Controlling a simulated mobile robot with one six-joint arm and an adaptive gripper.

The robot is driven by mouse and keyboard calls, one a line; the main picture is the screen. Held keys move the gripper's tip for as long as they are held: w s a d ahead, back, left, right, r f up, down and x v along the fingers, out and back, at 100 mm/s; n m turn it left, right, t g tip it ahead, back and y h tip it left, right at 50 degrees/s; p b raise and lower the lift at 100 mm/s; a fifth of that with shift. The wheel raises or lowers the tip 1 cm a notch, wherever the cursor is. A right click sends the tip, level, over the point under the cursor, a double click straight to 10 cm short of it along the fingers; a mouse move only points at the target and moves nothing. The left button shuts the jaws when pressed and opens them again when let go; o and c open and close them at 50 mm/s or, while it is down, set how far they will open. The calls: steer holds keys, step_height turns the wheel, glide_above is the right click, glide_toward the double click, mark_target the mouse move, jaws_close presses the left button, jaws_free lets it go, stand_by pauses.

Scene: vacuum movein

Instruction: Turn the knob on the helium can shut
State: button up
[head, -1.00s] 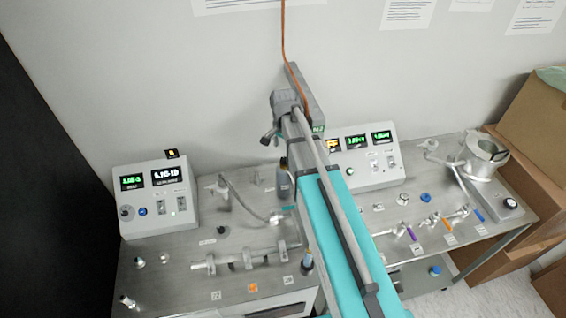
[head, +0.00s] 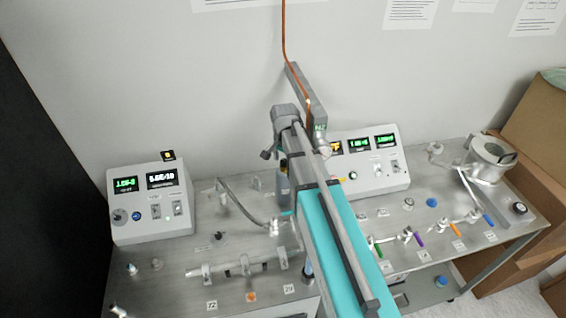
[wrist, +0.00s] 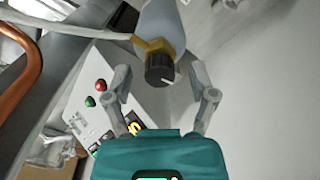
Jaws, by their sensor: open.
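The helium can's grey-blue body (wrist: 163,22) is at the top of the wrist view. A brass valve fitting sits at its end, with a black ribbed knob (wrist: 160,69) that has a pale line on its face. My gripper (wrist: 160,80) is open, its fingers apart on the left and right of the knob. I cannot tell whether either finger touches it. In the head view a dark bottle (head: 283,186), likely the can, is partly hidden behind my teal arm.
A control box with displays (head: 150,205) stands at the left of the metal bench, and another (head: 370,165) behind my arm. Pipework with coloured valve handles (head: 420,240) lies on the right. A copper tube (wrist: 20,95) runs along the wrist view's left edge.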

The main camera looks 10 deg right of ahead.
jaws_close()
steer(key=shift+a, duration=0.1)
stand_by(0.4)
